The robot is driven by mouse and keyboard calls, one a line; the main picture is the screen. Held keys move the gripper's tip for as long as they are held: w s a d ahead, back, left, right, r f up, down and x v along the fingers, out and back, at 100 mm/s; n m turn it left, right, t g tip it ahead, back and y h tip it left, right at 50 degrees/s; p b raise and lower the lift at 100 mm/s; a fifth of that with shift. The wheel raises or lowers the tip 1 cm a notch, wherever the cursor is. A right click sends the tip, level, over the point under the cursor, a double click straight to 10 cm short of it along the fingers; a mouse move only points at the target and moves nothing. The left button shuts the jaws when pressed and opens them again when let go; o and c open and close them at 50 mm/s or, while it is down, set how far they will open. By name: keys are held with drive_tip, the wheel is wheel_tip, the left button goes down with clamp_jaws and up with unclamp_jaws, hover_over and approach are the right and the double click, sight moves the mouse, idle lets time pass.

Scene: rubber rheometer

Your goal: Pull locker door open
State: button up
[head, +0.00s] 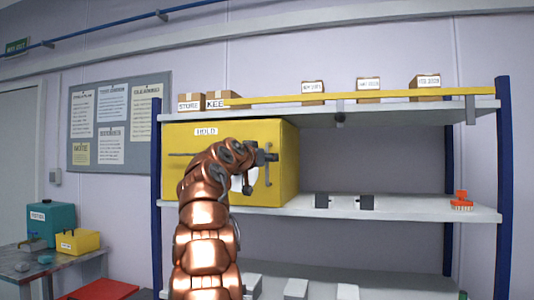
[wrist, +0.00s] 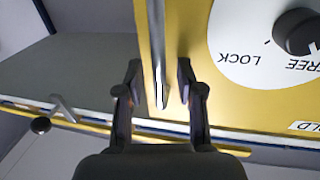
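The vertical door handle (head: 267,178) is near the door's right edge. In the wrist view the pale handle bar (wrist: 158,50) runs between the two fingers of my gripper (wrist: 158,88), with gaps on both sides. My gripper is open. Beside the handle, a white dial (wrist: 235,40) reads LOCK and FREE upside down, with a black knob (wrist: 297,30) cut off by the frame edge. My arm hides much of the door in the head view.
The white middle shelf (head: 410,208) holds two dark blocks (head: 343,201) and an orange brush (head: 461,200). Cardboard boxes (head: 368,89) stand on the top shelf behind a yellow rail (head: 390,96). Blue posts (head: 503,180) bound the rack. The shelf right of the locker is largely clear.

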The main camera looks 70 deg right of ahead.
drive_tip(key=shift+d, duration=0.2)
clamp_jaws()
idle(0.6)
